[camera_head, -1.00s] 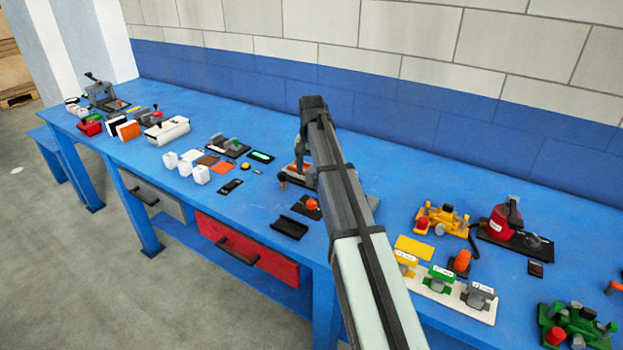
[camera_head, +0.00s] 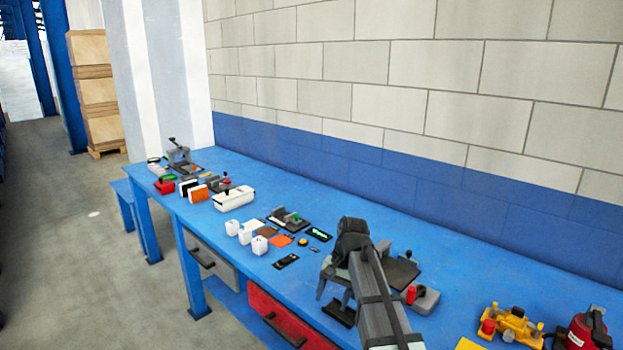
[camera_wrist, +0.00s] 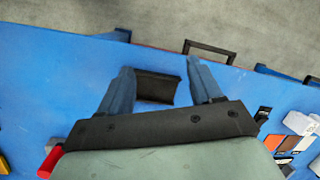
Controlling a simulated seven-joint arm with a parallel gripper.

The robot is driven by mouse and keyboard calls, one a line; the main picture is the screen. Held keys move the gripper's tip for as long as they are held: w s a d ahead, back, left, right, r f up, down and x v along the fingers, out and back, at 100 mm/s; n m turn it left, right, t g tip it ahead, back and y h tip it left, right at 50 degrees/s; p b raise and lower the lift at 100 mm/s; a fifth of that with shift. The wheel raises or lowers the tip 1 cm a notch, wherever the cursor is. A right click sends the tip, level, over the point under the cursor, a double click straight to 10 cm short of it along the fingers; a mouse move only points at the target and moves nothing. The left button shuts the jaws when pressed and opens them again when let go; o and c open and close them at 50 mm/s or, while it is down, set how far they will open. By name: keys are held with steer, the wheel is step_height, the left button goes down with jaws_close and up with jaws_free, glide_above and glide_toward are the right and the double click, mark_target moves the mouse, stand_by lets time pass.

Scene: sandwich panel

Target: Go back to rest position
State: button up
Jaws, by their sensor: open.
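My gripper (camera_head: 334,285) is above the blue workbench (camera_head: 303,182), near its front edge. In the wrist view the two fingers of my gripper (camera_wrist: 160,88) are spread apart with nothing held between them. A black tray-like piece (camera_wrist: 156,87) lies on the bench below and shows between the fingers. It is also partly visible in the head view (camera_head: 339,313), just under the gripper. My arm covers part of the bench at the lower right of the head view.
A grey device with a red knob (camera_head: 411,294) stands right beside my arm. A yellow fixture (camera_head: 511,324) and a red object (camera_head: 587,332) are farther right. White blocks (camera_head: 245,236) and a white case (camera_head: 234,198) stand to the left. The wall (camera_head: 400,170) runs behind the bench.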

steer(key=s+a+f+g, duration=0.1)
steer(key=s+a+f, duration=0.4)
steer(key=s, duration=0.4)
steer(key=s+d+f+n+g, duration=0.1)
steer(key=s+f+g, duration=0.1)
steer(key=s+f, duration=0.45)
steer(key=s+d+f+n+g, duration=0.1)
steer(key=s+f+n, duration=0.15)
steer(key=f, duration=0.75)
steer(key=s+d+f+h, duration=0.1)
steer(key=s+d+f, duration=0.3)
steer(key=s+f, duration=0.4)
steer(key=s+d+f+h, duration=0.1)
steer(key=s+d+f, duration=0.3)
steer(key=s+f, duration=0.5)
steer(key=s+d+f+g, duration=0.1)
steer(key=s+d+f, duration=0.3)
steer(key=s+f, duration=0.5)
steer(key=shift+s+d+f+n+h, duration=0.15)
steer(key=shift+d+f+n+h, duration=0.2)
steer(key=shift+d+h, duration=0.05)
steer(key=shift+c, duration=0.3)
